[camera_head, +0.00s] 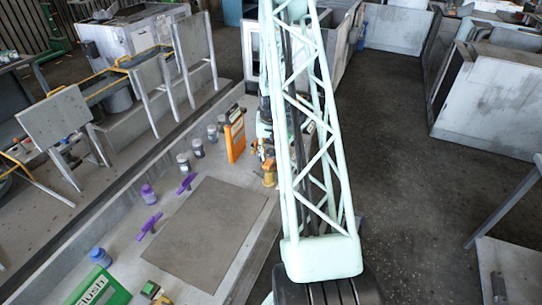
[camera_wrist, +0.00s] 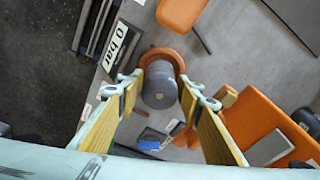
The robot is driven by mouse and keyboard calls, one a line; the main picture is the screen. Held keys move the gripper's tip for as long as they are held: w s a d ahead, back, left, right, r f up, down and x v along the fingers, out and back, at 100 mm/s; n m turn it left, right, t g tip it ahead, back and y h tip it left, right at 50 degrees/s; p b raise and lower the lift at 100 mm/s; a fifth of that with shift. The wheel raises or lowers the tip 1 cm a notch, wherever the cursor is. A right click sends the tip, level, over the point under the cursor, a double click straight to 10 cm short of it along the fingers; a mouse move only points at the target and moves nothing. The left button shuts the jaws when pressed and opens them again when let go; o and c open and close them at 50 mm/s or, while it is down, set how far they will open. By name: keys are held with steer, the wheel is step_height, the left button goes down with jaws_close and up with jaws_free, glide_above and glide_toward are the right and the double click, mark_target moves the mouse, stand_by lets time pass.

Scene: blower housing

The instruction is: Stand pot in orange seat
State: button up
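In the wrist view the pot, a dark grey cylinder (camera_wrist: 160,88), sits between the yellow pads of my gripper (camera_wrist: 161,82). The orange seat (camera_wrist: 167,53) is a round ring behind the pot's far end. The pot overlaps it, and I cannot tell whether the pot rests in it or is held above it. In the head view my arm hides most of this area; only a yellow-orange part of my gripper (camera_head: 269,178) shows at the arm's left edge, and the held pot cannot be made out.
An orange panel (camera_wrist: 262,130) stands close at the right in the wrist view; it also shows in the head view (camera_head: 235,138). A "0 bar" sign (camera_wrist: 121,45) is at upper left. Several small pots (camera_head: 197,148) and purple parts (camera_head: 149,226) stand around a bare grey plate (camera_head: 205,230).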

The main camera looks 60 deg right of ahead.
steer(key=shift+r, duration=0.15)
steer(key=shift+s+a+r, duration=0.15)
steer(key=shift+a+r, duration=0.1)
steer(key=shift+r, duration=1.7)
steer(key=shift+s+a+r, duration=0.2)
steer(key=shift+a+r, duration=0.05)
steer(key=shift+r, duration=1.75)
steer(key=shift+s+a+r, duration=0.15)
steer(key=shift+a+r, duration=0.1)
steer(key=shift+r, duration=1.7)
steer(key=shift+r, duration=0.1)
